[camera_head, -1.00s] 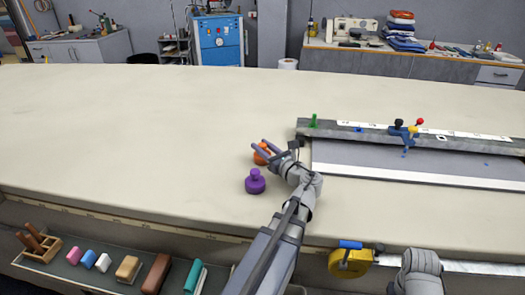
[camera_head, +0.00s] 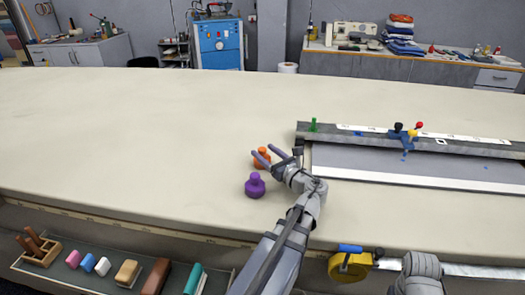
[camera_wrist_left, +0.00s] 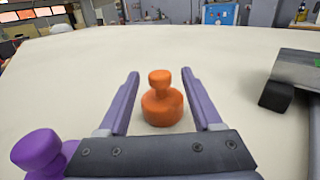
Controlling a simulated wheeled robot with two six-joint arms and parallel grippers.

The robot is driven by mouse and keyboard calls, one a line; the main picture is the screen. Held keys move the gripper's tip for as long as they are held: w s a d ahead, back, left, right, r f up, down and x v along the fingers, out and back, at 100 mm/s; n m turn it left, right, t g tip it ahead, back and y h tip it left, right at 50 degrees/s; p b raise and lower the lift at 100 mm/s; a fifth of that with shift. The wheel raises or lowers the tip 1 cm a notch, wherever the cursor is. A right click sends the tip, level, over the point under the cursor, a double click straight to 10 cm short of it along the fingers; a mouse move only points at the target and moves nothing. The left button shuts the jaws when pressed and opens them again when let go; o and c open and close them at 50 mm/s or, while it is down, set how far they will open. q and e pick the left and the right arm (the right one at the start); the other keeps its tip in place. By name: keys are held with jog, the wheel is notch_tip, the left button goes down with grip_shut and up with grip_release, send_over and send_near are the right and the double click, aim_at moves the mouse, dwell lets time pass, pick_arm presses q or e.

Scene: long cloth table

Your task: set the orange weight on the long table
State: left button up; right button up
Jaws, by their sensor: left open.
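The orange weight (camera_head: 261,160) stands upright on the long table (camera_head: 140,140), partly hidden behind my left gripper in the head view. In the left wrist view the orange weight (camera_wrist_left: 162,104) shows a round base and a knob, between the two open fingers and touching neither that I can see. My left gripper (camera_head: 268,155) is open and empty, low over the table. My right gripper is not in view; a grey part of my own arm shows at the bottom right.
A purple weight (camera_head: 255,186) stands close by, left of my left gripper; it also shows in the left wrist view (camera_wrist_left: 40,154). A grey rail (camera_head: 350,133) with a grey panel lies to the right. The table's left side is clear.

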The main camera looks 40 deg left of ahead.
pick_arm(q)
jog(key=v, duration=0.5)
jog(key=shift+s+d, duration=0.1)
jog(key=shift+d, duration=0.25)
